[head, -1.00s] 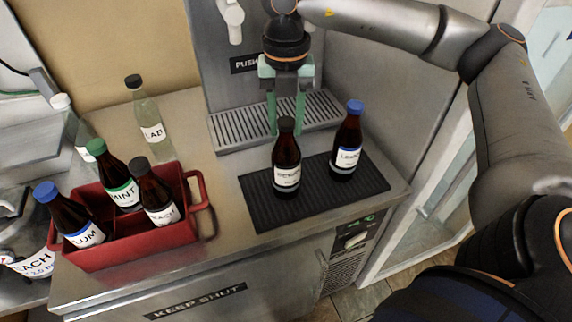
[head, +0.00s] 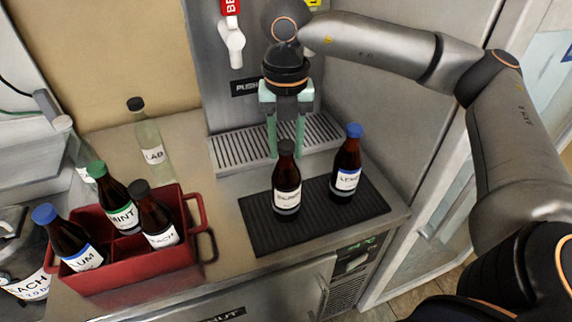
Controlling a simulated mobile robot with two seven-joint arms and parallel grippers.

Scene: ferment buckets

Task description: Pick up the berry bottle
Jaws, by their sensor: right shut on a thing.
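A dark brown bottle with a black cap (head: 287,180) is upright at the black ribbed mat (head: 262,236). Its white label is too blurred to read surely as berry. My right gripper (head: 286,148) points down from above, its two green fingers on either side of this bottle's neck, shut on it. I cannot tell whether its base is clear of the mat. A similar bottle with a blue cap (head: 346,168) stands on the mat to its right; its label seems to start with "LE". My left gripper is not in view.
A red carrier (head: 128,279) at left holds brown bottles with blue, green and black caps. Clear bottles (head: 152,145) stand behind it. A drip tray (head: 235,152) and dispenser panel are behind the gripper. Bare counter lies between carrier and mat.

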